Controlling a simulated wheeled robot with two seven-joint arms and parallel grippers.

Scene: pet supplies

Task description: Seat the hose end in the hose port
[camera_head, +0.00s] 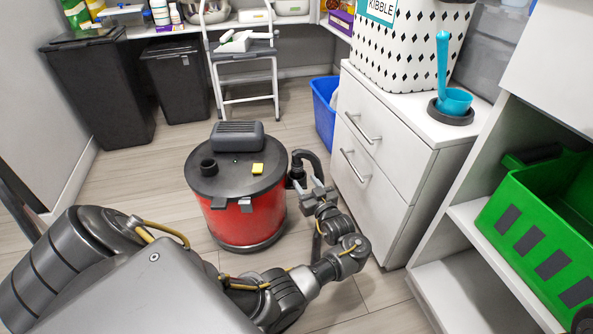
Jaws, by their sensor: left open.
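A red canister vacuum (240,217) with a dark lid stands upright on the floor. A short black round fitting (208,167) with an opening sits on the lid's left. On the canister's right side a black curved hose (312,158) arches beside a dark cylindrical piece (297,174). I cannot tell whether the hose end is inside a port there or only against it. My left gripper (311,188) is open, right next to the hose and this piece, and partly covers them. Whether its fingers touch the hose is unclear. My right gripper is out of view.
A white drawer cabinet (386,182) with handles stands close on the right of my gripper. A green crate (540,225) is on the right shelf. A blue bin (324,110), a step stool (244,72) and black bins (180,82) stand behind. Floor left of the canister is clear.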

